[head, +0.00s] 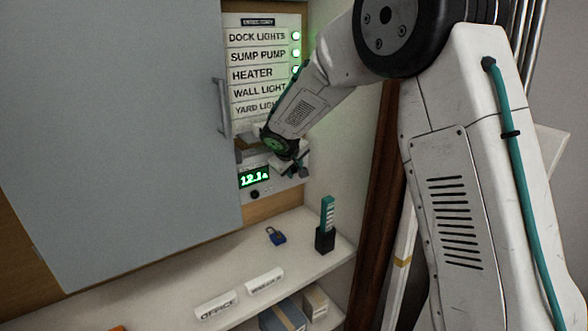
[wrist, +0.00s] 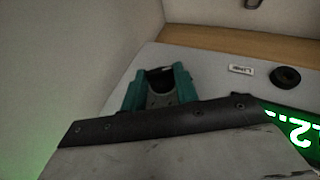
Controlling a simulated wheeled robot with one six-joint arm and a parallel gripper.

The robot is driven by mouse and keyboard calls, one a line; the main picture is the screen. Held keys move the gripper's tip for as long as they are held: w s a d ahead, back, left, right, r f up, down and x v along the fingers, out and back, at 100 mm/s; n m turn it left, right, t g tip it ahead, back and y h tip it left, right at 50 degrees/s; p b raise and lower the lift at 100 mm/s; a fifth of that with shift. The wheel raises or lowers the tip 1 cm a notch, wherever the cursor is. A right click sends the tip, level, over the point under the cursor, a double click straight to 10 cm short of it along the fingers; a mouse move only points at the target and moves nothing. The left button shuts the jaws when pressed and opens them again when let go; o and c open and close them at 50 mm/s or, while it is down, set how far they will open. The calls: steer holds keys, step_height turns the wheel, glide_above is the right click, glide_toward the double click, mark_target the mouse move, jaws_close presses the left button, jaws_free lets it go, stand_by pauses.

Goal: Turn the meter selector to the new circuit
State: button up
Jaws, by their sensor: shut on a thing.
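The meter (head: 253,177) is a pale panel with a green lit display reading about 12.1 A, below the list of circuits. My gripper (head: 292,168) is at the right part of this panel, just right of the display. In the wrist view my gripper (wrist: 160,82) shows teal fingers shut around a small dark thing at the panel face, which I take as the selector. The selector itself is mostly hidden by the fingers, so its pointing direction cannot be told. The meter display also shows at the right edge of the wrist view (wrist: 298,128).
The circuit list (head: 258,72) has green lamps lit beside its upper rows; my arm hides the lower ones. A grey door (head: 120,120) stands left. A blue padlock (head: 276,237) and a teal-and-black upright item (head: 326,226) stand on the shelf below. A round black knob (wrist: 286,77) is near the display.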

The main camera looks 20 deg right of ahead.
steer(key=shift+d+y, duration=0.1)
steer(key=shift+y, duration=0.2)
steer(key=shift+w+d+r+m+g+y, duration=0.15)
steer(key=shift+m+g+y, duration=0.1)
steer(key=shift+y, duration=0.3)
steer(key=shift+s+d+m+g+y, duration=0.15)
steer(key=shift+g+y, duration=0.1)
steer(key=shift+y, duration=0.3)
steer(key=shift+w+d+m+g+y, duration=0.1)
steer(key=shift+m+g+y, duration=0.2)
steer(key=shift+y, duration=0.7)
steer(key=shift+w+d+m+g+y, duration=0.1)
steer(key=shift+g+y, duration=0.3)
steer(key=shift+y, duration=0.6)
steer(key=o, duration=1)
steer(key=shift+c, duration=0.2)
steer(key=shift+s, duration=0.1)
